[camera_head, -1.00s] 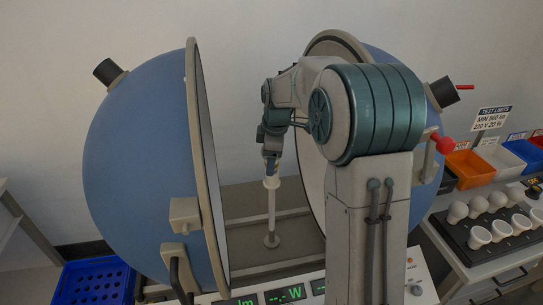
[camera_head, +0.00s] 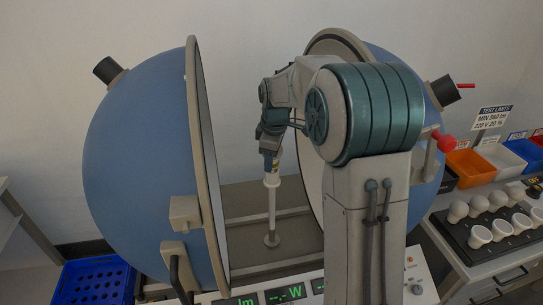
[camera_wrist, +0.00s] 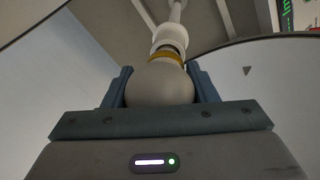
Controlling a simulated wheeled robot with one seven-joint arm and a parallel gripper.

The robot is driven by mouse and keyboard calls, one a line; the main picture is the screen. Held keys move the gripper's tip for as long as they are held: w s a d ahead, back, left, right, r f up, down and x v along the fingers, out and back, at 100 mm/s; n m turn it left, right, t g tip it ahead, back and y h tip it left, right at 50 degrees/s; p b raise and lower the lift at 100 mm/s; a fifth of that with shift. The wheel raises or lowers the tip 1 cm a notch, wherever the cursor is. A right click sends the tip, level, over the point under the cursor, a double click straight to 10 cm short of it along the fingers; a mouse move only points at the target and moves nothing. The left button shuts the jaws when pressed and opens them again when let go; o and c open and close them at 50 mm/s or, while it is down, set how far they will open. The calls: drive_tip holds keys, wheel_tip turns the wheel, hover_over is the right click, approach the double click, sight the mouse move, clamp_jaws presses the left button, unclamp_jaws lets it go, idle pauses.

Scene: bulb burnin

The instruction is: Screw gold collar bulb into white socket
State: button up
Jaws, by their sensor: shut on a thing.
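The gold collar bulb (camera_wrist: 160,84) is a whitish globe with a gold ring at its neck, seen in the wrist view. My gripper (camera_wrist: 163,90) is shut on the globe, with a blue finger on each side. The white socket (camera_wrist: 170,38) is just beyond the collar, in line with the bulb. I cannot tell how far the bulb's base sits in it. In the head view the socket (camera_head: 271,181) tops a white upright post between two open sphere halves, and my gripper (camera_head: 270,163) is right above it. The bulb is hidden or too small there.
The left blue half sphere (camera_head: 140,165) and the right half's rim (camera_head: 335,37) stand close on either side of my arm. A meter panel (camera_head: 265,295) is in front. A black tray (camera_head: 480,238) of several bulbs and colored bins (camera_head: 470,168) stand at right. A blue crate (camera_head: 93,283) is lower left.

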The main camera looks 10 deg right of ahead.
drive_tip(key=m, duration=0.5)
drive_tip(key=shift+h, duration=0.4)
drive_tip(key=m, duration=0.5)
drive_tip(key=shift+g+h, duration=0.3)
drive_tip(key=shift+h, duration=0.1)
drive_tip(key=m+p, duration=0.1)
drive_tip(key=m, duration=0.4)
drive_tip(key=shift+s+d+g, duration=0.1)
drive_tip(key=shift+g, duration=0.3)
drive_tip(key=m+p, duration=0.1)
drive_tip(key=m, duration=0.4)
drive_tip(key=shift+f+m+g+h+p, duration=0.1)
drive_tip(key=shift+m+g+h+p, duration=0.2)
drive_tip(key=shift+g+p, duration=0.1)
drive_tip(key=o, duration=0.9)
drive_tip(key=shift+c, duration=0.2)
